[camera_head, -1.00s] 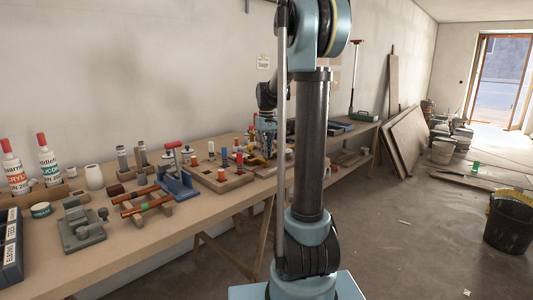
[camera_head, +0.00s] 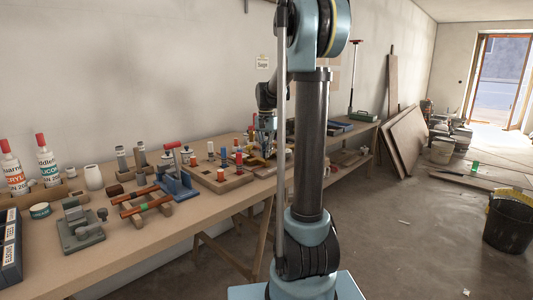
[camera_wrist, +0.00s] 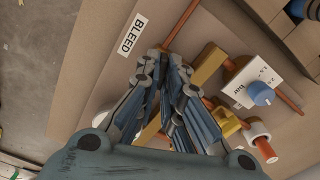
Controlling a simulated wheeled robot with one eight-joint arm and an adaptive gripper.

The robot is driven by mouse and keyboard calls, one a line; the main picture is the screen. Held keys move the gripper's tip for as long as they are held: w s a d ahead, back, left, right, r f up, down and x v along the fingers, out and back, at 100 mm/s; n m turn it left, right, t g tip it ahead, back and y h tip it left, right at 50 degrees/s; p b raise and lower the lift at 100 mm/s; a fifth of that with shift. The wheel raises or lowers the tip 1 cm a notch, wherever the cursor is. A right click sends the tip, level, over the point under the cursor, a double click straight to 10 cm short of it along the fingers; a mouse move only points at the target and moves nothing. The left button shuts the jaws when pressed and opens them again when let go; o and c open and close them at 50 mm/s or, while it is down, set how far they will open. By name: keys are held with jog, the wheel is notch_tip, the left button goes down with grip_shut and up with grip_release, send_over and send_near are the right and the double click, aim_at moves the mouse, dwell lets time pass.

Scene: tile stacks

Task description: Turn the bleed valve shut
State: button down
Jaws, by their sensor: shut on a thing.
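In the wrist view a white label reading BLEED (camera_wrist: 131,35) is on a brown board (camera_wrist: 222,28), just left of my fingertips. My gripper (camera_wrist: 163,62) is shut at the copper pipe (camera_wrist: 182,22) beside this label. Its fingers cover what they hold, so the bleed valve itself is hidden between them. In the head view my gripper (camera_head: 266,124) is small, at the back of the bench and partly behind my own arm.
A white gauge plate marked bar with a blue knob (camera_wrist: 261,93) stands right of my fingers, near a yellow bracket (camera_wrist: 224,122) and an orange-ended fitting (camera_wrist: 264,148). The workbench (camera_head: 120,262) holds a grey clamp-like fixture (camera_head: 78,228), a wooden peg tray (camera_head: 222,184) and bottles (camera_head: 47,160).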

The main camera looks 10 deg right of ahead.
jog(key=shift+w+a+m, duration=0.1)
jog(key=shift+m, duration=1.8)
jog(key=c, duration=1.7)
grip_release()
jog(key=shift+a, duration=0.1)
notch_tip(320, 180, up, 12)
jog(key=shift+f, duration=0.1)
